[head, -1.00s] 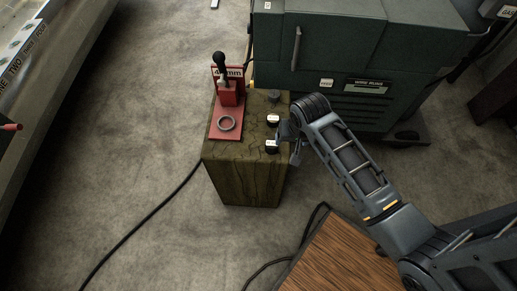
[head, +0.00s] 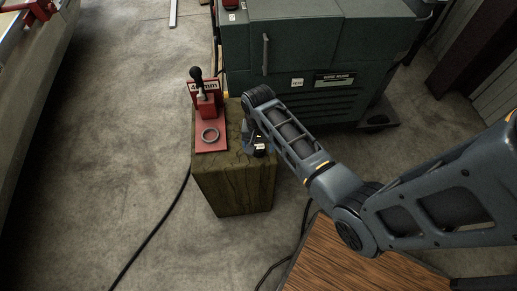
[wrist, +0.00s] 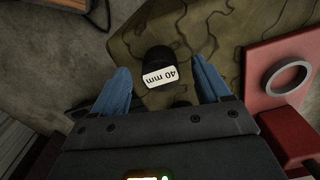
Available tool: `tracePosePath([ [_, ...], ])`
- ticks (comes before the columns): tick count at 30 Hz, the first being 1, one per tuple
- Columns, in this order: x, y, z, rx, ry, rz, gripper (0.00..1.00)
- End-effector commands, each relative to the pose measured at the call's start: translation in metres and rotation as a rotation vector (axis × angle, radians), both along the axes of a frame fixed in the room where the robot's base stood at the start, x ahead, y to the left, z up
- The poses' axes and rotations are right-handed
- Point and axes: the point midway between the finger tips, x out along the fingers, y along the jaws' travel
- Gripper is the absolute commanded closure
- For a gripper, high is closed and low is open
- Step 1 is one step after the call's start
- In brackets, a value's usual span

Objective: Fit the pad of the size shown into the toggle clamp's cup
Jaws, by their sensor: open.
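The red toggle clamp (head: 208,110) stands on a wooden block, its black-knobbed lever upright. Its sign starts with 4 and ends in mm; the lever hides the rest. The clamp's ring-shaped cup (head: 210,135) looks empty; it also shows at the right of the wrist view (wrist: 287,78). A black pad (wrist: 158,56) labelled 40 mm, upside down in the wrist view, lies between and ahead of my blue fingertips. My gripper (wrist: 163,72) is open and empty. In the head view, one pad with a white label (head: 259,149) shows beside my gripper; my arm hides the other pad spots.
The wooden block (head: 233,190) stands on bare concrete. A green cabinet (head: 300,85) is close behind it. A brown wooden top (head: 340,262) is at the lower right, and a black cable (head: 150,235) runs along the floor at left.

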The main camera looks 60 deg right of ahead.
Motion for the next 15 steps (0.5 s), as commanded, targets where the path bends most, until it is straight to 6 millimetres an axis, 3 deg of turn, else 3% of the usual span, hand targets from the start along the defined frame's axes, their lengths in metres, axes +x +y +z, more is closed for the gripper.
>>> tracePosePath([
  [4, 0.0000, 0.0001, -0.0104, 0.000, 0.000, 0.000, 0.24],
  [11, 0.0000, 0.0000, -0.0108, -0.001, 0.000, 0.001, 0.25],
  [15, 0.0000, -0.0001, -0.0107, -0.001, 0.000, 0.001, 0.39],
])
